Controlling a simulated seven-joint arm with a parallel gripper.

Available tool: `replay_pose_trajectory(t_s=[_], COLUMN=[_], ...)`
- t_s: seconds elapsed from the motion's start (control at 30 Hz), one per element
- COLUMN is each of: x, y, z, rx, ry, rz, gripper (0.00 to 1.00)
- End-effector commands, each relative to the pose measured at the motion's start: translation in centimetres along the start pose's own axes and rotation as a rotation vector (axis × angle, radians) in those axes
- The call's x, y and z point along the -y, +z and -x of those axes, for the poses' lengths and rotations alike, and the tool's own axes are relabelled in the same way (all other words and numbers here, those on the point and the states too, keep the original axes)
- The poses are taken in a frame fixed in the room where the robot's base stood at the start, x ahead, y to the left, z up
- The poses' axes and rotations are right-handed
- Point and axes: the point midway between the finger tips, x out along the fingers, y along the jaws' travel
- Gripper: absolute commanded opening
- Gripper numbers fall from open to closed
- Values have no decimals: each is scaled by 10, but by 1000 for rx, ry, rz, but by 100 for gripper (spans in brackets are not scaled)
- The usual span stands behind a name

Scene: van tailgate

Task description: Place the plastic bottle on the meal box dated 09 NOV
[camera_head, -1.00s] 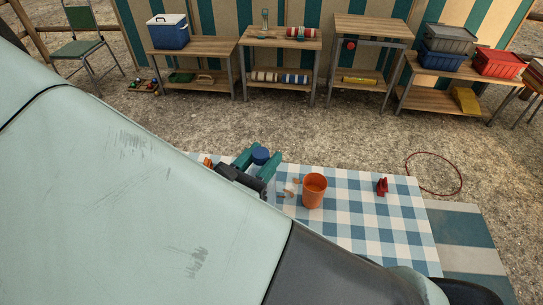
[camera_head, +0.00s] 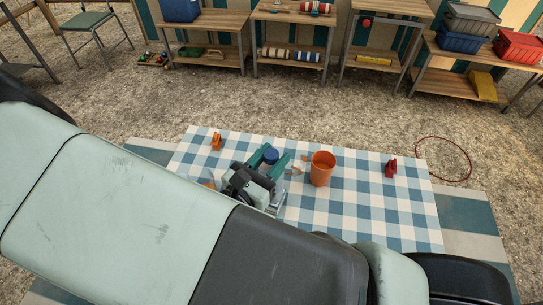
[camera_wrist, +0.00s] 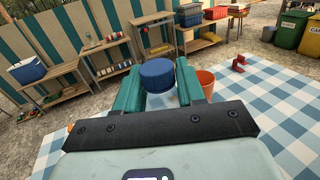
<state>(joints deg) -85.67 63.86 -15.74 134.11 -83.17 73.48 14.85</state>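The plastic bottle shows mainly as a blue cap (camera_head: 271,155). In the wrist view the cap (camera_wrist: 157,75) stands upright between the two green fingers, with a little clear body below it. My gripper (camera_head: 268,161) is closed around the bottle just under the cap. It is over the checked cloth, left of the orange cup (camera_head: 322,168). A greyish, shiny shape (camera_head: 277,205) shows below the gripper, partly hidden; I cannot tell whether it is a meal box. No 09 NOV date is readable in either view. My arm covers the cloth's left front part.
A red object (camera_head: 391,168) lies right of the cup, and an orange object (camera_head: 216,141) lies at the back left of the checked cloth (camera_head: 345,215). A small orange-and-white item (camera_head: 298,166) lies by the cup. The cloth's right part is mostly clear. Wooden shelves stand beyond.

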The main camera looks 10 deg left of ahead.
Motion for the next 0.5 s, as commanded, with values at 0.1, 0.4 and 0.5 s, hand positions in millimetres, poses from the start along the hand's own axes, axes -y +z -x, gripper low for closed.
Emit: replay_pose_trajectory(t_s=[0.1,0.4,0.5], x=[0,0,0], y=[0,0,4], z=[0,0,0], rx=[-1,-1,-1], ry=[0,0,0], rz=[0,0,0], gripper=[57,64,64])
